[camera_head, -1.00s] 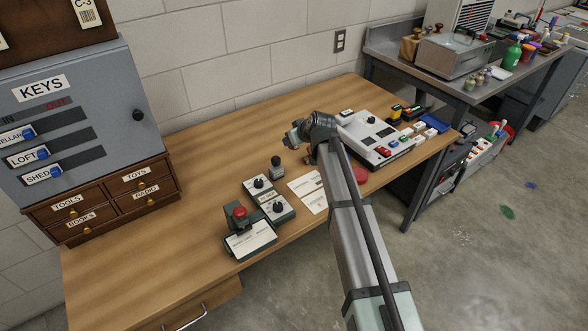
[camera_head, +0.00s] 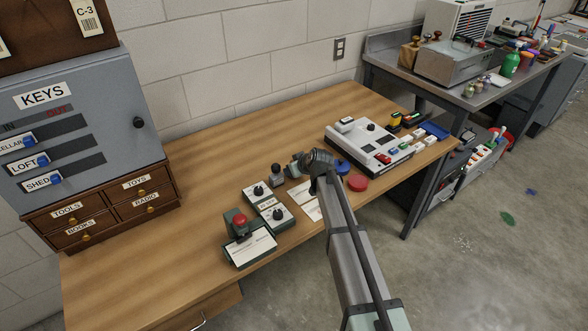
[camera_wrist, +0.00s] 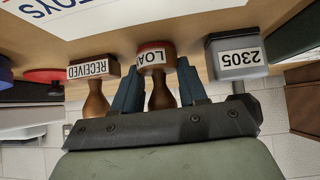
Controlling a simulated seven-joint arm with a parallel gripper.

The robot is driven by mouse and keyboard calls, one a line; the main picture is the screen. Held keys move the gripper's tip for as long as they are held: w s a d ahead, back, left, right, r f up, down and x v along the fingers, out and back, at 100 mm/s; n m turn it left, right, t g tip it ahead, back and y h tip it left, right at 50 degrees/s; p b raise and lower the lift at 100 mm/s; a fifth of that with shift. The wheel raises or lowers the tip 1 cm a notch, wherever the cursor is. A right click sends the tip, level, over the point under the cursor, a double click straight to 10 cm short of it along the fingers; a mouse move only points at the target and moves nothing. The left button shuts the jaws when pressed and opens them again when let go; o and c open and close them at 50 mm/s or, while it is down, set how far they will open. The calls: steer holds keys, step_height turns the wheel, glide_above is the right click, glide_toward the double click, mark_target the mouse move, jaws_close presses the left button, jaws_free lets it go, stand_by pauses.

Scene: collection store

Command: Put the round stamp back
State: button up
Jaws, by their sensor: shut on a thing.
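The round stamp (camera_wrist: 152,58), with a wooden handle and a partly readable label "LOA", is between the two blue fingers of my gripper (camera_wrist: 160,88) in the wrist view. My gripper is shut on its handle. Its base is close to the wooden desk; I cannot tell whether it touches. A RECEIVED stamp (camera_wrist: 93,70) is on one side and a grey 2305 stamp (camera_wrist: 237,56) on the other. In the head view my gripper (camera_head: 294,164) is over the desk, just right of a small dark-handled stamp (camera_head: 277,172); the round stamp is not clear there.
A red pad (camera_head: 357,183) and a blue pad (camera_head: 342,166) lie right of my arm. A white console (camera_head: 368,145) stands behind. Two knobbed boxes (camera_head: 276,214) and a red-knobbed stand (camera_head: 240,226) are at the front left.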

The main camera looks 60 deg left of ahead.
steer(key=shift+f, duration=0.1)
steer(key=o, duration=0.8)
steer(key=shift+o, duration=0.2)
steer(key=v, duration=1.2)
